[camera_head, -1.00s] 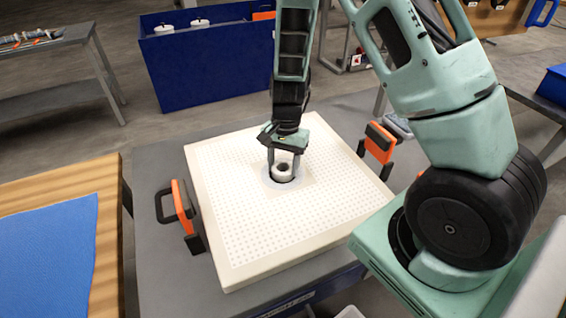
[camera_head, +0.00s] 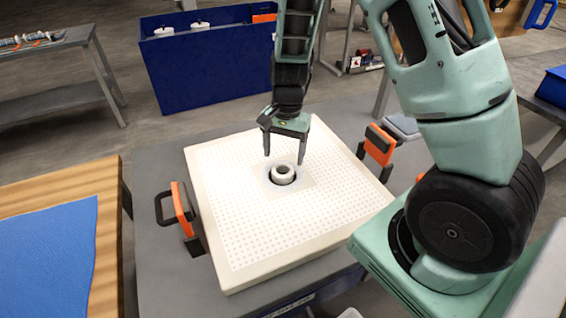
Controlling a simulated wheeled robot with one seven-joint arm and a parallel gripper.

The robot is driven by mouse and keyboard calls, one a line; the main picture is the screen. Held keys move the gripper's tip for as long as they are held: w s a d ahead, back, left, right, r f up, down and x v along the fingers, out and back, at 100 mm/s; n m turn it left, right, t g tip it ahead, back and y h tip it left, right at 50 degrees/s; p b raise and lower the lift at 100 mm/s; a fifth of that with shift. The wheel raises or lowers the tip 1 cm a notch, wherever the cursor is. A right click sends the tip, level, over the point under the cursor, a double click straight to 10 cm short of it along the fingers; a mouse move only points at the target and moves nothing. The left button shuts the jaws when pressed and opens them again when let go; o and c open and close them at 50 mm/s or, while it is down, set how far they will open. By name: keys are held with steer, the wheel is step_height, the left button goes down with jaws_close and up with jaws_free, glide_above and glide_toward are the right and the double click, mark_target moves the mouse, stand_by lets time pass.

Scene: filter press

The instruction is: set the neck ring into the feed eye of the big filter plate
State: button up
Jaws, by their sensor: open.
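The big filter plate (camera_head: 250,225) is a white dotted slab lying flat on the grey table. The neck ring (camera_head: 283,173), a small white ring with a dark hole, sits at the feed eye (camera_head: 268,183) in the middle of the plate. It looks upright, with its top standing a little above the plate; how deep it sits cannot be told. My gripper (camera_head: 284,160) is open and empty, with its fingers above and behind the ring, apart from it.
Orange and black clamps stand at the plate's left (camera_head: 183,212) and right (camera_head: 378,146) edges. A blue bin (camera_head: 208,68) with white parts stands behind. A wooden table (camera_head: 108,215) with a blue cloth (camera_head: 45,250) is at left. My arm fills the right side.

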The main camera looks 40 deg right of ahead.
mark_target(285, 165)
step_height(285, 165, up, 7)
steer(key=s+a+r+n, duration=0.3)
steer(key=s+a+n, duration=0.1)
steer(key=a, duration=0.2)
steer(key=s+a+r+n, duration=0.2)
steer(key=s+a+n, duration=0.2)
steer(key=a, duration=0.3)
steer(key=s+a+r+n, duration=0.1)
steer(key=s+a+n, duration=0.2)
steer(key=s+n, duration=0.2)
steer(key=s+a+r+n+t+h, duration=0.1)
steer(key=s+a+n, duration=0.2)
steer(key=s+n, duration=0.3)
steer(key=shift+s+r, duration=0.2)
steer(key=shift+s, duration=1)
